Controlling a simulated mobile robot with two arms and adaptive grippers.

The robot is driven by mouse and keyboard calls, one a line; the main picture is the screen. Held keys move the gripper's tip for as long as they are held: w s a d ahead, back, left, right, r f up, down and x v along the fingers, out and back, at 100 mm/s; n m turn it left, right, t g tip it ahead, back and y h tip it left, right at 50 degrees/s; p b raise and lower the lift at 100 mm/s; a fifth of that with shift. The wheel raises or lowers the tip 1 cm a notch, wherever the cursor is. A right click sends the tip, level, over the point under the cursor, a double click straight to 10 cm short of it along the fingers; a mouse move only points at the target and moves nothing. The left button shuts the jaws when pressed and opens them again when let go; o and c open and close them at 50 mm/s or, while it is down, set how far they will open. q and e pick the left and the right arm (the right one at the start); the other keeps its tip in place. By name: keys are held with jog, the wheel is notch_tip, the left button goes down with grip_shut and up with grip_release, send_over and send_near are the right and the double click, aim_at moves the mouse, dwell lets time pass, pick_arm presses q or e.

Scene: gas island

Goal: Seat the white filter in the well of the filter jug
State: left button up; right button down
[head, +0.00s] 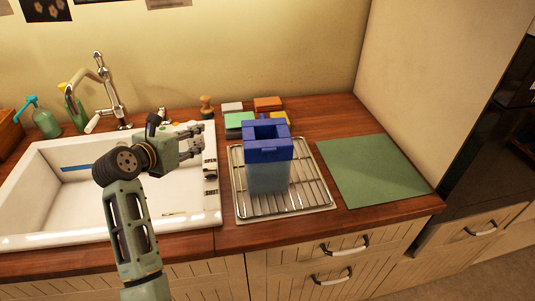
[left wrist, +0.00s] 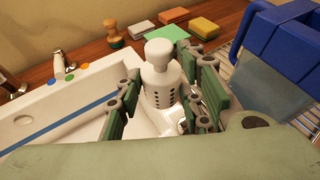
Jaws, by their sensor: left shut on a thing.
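My left gripper (head: 190,142) is over the right side of the white sink, left of the filter jug. In the left wrist view the white filter (left wrist: 160,78) stands upright between its green finger pads, with its round knob up and dark slots in its body. The gripper is shut on it. I cannot make out the filter in the head view. The filter jug (head: 268,172) has a clear body and a blue top with an open well (head: 267,132). It stands upright on the wire rack, apart from the gripper. My right gripper is out of view.
The wire rack (head: 310,190) lies right of the sink (head: 130,215). Several sponges (head: 268,103) and a wooden brush (head: 207,106) are behind the jug. A tap (head: 108,90) rises behind the sink. A green mat (head: 372,170) at the right is bare.

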pick_arm(q)
jog(key=shift+s, duration=0.1)
jog(key=s+d+m+g+h, duration=0.1)
jog(key=s+m+g+h, duration=0.1)
jog(key=s, duration=1.1)
jog(key=s+d+m+g+h, duration=0.1)
jog(key=s+m+h, duration=0.3)
jog(key=s, duration=0.8)
jog(key=shift+s+d+f+m+g, duration=0.25)
jog(key=shift+s+m+g, duration=0.15)
jog(key=shift+g, duration=0.4)
